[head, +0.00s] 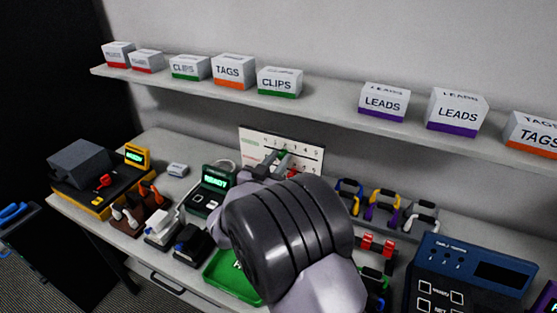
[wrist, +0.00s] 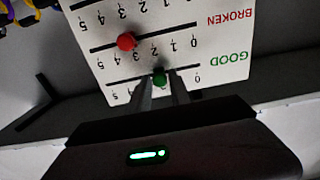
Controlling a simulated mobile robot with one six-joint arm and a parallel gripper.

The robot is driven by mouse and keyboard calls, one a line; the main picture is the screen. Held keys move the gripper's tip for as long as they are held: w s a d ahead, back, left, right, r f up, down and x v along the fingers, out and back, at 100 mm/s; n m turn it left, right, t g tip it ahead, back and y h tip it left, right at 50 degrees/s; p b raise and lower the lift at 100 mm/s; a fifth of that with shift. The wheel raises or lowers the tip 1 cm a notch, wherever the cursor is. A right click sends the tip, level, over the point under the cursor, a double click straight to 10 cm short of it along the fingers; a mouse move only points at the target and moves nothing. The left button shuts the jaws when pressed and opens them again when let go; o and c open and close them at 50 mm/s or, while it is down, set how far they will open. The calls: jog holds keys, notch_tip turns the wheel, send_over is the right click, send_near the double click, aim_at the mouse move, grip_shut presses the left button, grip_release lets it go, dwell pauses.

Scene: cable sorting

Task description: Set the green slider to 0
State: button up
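The slider board (head: 252,140) stands upright against the wall in the head view. In the wrist view the board (wrist: 215,40) appears upside down. The green slider (wrist: 160,80) sits on the GOOD track, near 2; its numbers are partly hidden by my fingers. It also shows in the head view (head: 283,153). The red slider (wrist: 126,41) is on the BROKEN track, near 3. My gripper (wrist: 161,78) is at the board with one finger on each side of the green knob. Small gaps seem to show beside the knob, so the fingers look open around it.
My arm hides part of the bench and the green tray (head: 222,275). A small device reading READY (head: 214,180) is left of the board. Cable holders (head: 385,207) stand to its right. A shelf (head: 330,105) with labelled boxes runs above.

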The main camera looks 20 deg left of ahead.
grip_shut()
dwell(1.1)
